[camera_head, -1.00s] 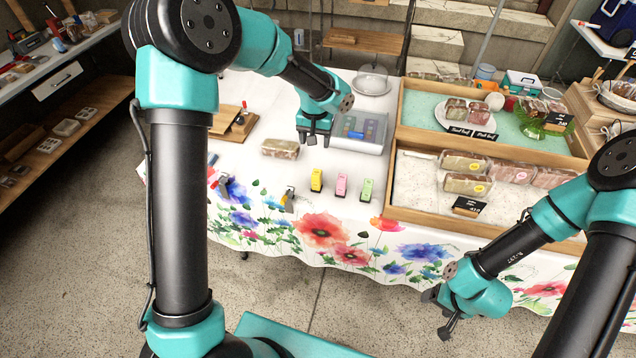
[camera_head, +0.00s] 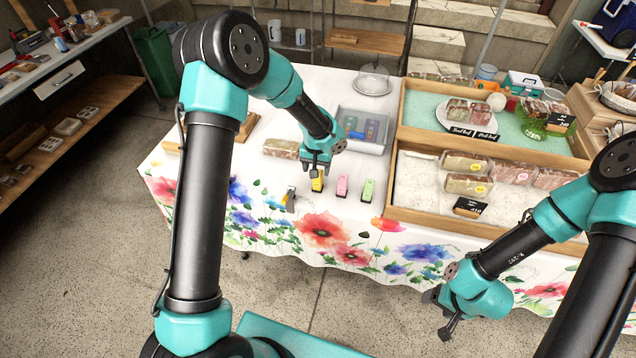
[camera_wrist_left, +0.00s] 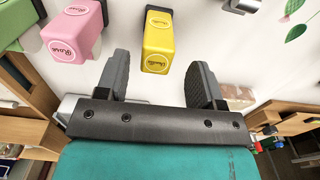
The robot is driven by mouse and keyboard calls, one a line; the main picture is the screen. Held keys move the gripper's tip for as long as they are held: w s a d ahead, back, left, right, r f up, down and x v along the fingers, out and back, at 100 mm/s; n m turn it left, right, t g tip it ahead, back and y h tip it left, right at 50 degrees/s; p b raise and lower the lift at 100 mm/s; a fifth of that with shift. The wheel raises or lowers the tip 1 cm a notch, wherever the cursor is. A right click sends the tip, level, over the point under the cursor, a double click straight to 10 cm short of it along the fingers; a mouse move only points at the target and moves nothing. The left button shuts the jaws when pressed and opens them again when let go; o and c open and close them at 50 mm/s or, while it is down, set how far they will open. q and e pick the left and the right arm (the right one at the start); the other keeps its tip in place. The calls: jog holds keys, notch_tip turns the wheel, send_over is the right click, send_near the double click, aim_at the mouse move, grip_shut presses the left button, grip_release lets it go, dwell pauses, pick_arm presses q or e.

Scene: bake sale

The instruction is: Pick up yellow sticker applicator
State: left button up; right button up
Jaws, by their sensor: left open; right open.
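The yellow sticker applicator (camera_head: 317,182) stands on the white floral tablecloth at the left of a row, with a pink one (camera_head: 342,185) and a green one (camera_head: 367,190) to its right. My left gripper (camera_head: 316,170) is open just above and behind the yellow applicator, hiding part of it. In the left wrist view the yellow applicator (camera_wrist_left: 157,45) shows beyond the fingertips, roughly between the two open jaws (camera_wrist_left: 156,75), with none of it gripped. The pink applicator (camera_wrist_left: 75,28) is beside the left finger there. My right gripper (camera_head: 443,312) is open and empty, in front of the table.
A wrapped loaf (camera_head: 281,148) lies left of my left gripper. A clear-lidded box (camera_head: 362,147) is behind the applicators. Wooden trays (camera_head: 392,200) with wrapped goods stand to the right. A small grey and orange tool (camera_head: 289,199) lies at front left.

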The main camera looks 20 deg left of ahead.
pick_arm(q)
jog(key=shift+d+f, duration=0.2)
jog(key=shift+f, duration=2.4)
jog(key=c, duration=1.1)
jog(key=shift+o, duration=0.2)
jog(key=shift+r, duration=0.15)
jog(key=shift+r, duration=1.5)
jog(key=shift+s+d+r, duration=0.15)
jog(key=shift+s+r, duration=0.05)
jog(key=shift+s, duration=0.1)
jog(key=s+d, duration=0.2)
jog(key=s, duration=0.5)
jog(key=s+d+r, duration=0.1)
jog(key=s+d, duration=0.2)
jog(key=s, duration=0.4)
jog(key=shift+s+r, duration=0.2)
jog(key=shift+s, duration=0.1)
